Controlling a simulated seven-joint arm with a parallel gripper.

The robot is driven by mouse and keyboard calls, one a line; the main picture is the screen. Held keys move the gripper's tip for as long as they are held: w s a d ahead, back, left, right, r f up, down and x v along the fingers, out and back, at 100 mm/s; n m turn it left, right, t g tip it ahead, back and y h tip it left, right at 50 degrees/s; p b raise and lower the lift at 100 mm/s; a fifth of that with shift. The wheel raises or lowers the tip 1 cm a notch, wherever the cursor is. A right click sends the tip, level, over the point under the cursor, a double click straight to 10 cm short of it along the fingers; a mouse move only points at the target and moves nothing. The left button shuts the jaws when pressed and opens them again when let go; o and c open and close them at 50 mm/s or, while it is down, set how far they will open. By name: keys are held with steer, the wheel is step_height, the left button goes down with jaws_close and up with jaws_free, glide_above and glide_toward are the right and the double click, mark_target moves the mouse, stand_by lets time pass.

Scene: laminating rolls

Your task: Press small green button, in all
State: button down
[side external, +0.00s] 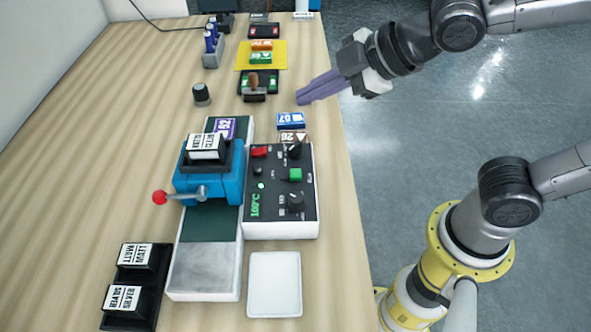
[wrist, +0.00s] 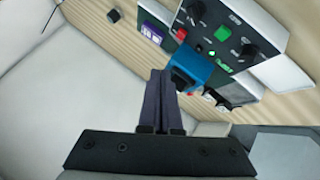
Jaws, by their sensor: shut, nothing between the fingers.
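My gripper (side external: 300,98) has purple fingers, shut and empty. It is in the air by the right edge of the table, beyond the control box, and apart from the button. In the wrist view the fingers (wrist: 159,75) lie side by side.
The blue press (side external: 227,186) with a red-tipped lever (side external: 159,197) stands left of the control box. Blue and brown cards (side external: 291,120) lie just beyond the box. A white tray (side external: 274,311) and black label blocks (side external: 128,314) are at the near side. The left table area is clear.

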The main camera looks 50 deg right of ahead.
mark_target(296, 175)
steer(key=shift+n+g+y, duration=0.4)
steer(key=shift+n, duration=0.2)
steer(key=a, duration=0.1)
steer(key=s+a+f, duration=0.1)
steer(key=a, duration=0.1)
steer(key=shift+s+a+f, duration=0.2)
steer(key=shift+f, duration=0.2)
steer(key=shift+f, duration=0.1)
steer(key=shift+f, duration=4.3)
steer(key=shift+f, duration=0.45)
